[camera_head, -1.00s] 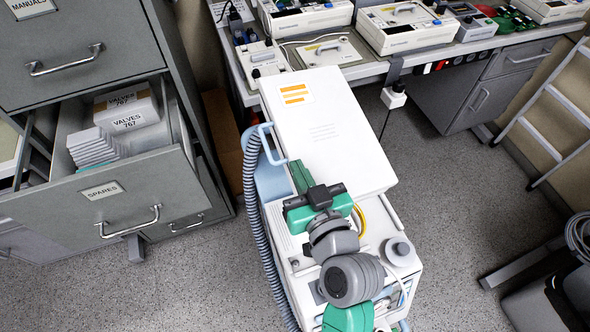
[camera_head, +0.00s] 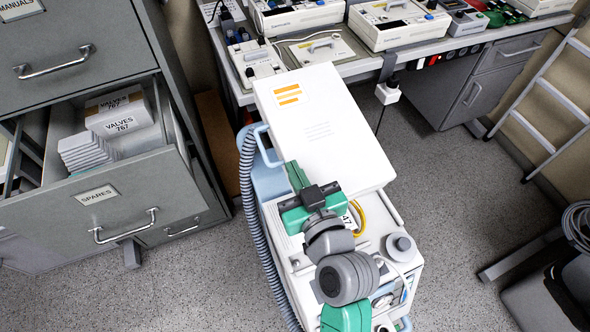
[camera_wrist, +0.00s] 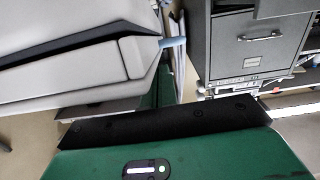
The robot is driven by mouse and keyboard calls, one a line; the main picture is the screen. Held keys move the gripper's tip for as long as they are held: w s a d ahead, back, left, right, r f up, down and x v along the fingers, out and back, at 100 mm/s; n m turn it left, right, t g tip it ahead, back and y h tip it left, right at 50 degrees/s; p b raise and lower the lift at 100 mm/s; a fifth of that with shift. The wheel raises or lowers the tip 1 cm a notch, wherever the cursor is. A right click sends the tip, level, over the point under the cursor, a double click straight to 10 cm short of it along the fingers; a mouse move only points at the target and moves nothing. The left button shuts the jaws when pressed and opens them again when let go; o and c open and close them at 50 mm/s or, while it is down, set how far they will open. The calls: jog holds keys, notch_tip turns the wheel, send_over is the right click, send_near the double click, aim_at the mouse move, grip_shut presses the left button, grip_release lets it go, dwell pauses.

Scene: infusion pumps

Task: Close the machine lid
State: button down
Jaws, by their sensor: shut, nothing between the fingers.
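The machine is a white cart-like unit (camera_head: 283,228) with a pale blue hose side. Its broad white lid (camera_head: 335,135), with an orange label, stands raised above the machine's top, sloping away from my arm. My gripper (camera_head: 297,176), green and black, is shut and empty. It is at the near left end of the lid, overlapping its lower edge in the head view; I cannot tell whether it touches. In the wrist view a pale panel edge, which looks like the lid (camera_wrist: 75,65), lies close at the left. The fingertips are mostly hidden behind the green hand.
A grey cabinet (camera_head: 115,235) with an open drawer of boxes stands at the left. A bench with several devices (camera_head: 345,72) is behind the lid. A ladder (camera_head: 545,100) leans at the right. A ribbed hose (camera_head: 255,230) runs down the machine's left side.

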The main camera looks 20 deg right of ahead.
jog(key=r, duration=0.1)
jog(key=s+r+p, duration=0.1)
jog(key=r+p, duration=0.1)
jog(key=r, duration=0.1)
jog(key=shift+s+d, duration=0.1)
jog(key=shift+s, duration=0.3)
jog(key=s, duration=0.9)
jog(key=shift+d, duration=0.2)
jog(key=w+a+r+t, duration=0.15)
jog(key=a+r, duration=0.25)
jog(key=r, duration=0.6)
jog(key=w+a+r+t, duration=0.1)
jog(key=a+r+t, duration=0.15)
jog(key=r, duration=0.75)
jog(key=w+a+r+t, duration=0.15)
jog(key=a+r, duration=0.25)
jog(key=r, duration=0.5)
jog(key=s+a+r+t+p, duration=0.1)
jog(key=r+p, duration=1.8)
jog(key=r, duration=0.3)
jog(key=s+a+r+t+p, duration=0.1)
jog(key=s+r+p, duration=0.1)
jog(key=r+p, duration=1.6)
notch_tip(320, 180, up, 5)
jog(key=shift+a+r+m+p, duration=0.2)
jog(key=shift+a+m+p, duration=0.05)
jog(key=shift+m+p, duration=0.15)
